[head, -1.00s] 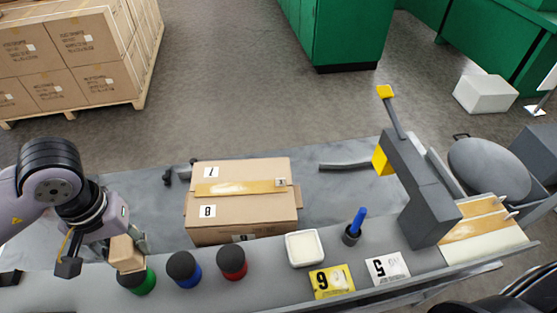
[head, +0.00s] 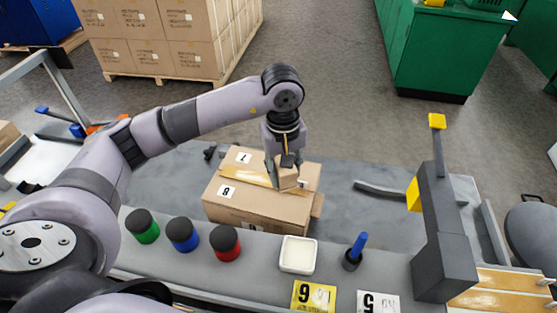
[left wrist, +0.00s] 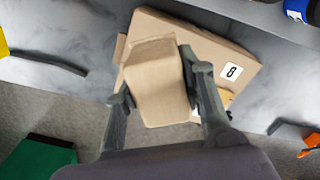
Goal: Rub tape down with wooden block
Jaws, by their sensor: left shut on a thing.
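My left gripper (head: 283,178) is shut on the wooden block (head: 288,180), over the right part of the cardboard box's top. In the left wrist view the block (left wrist: 158,85) sits between the two fingers, with the box (left wrist: 215,45) behind it. The box (head: 255,210) stands on the grey table. A strip of tan tape (head: 245,172) runs along its top between the labels 7 and 8. The gripper and block hide part of the tape. I cannot tell whether the block touches it. My right gripper is not in view.
Jars with green (head: 142,226), blue (head: 182,234) and red (head: 225,243) bodies stand along the front ledge. Beside them are a white dish (head: 298,254), a blue-handled tool (head: 357,251) and number cards 6 (head: 313,296) and 5 (head: 378,303). A dark grey stand (head: 437,235) rises at right.

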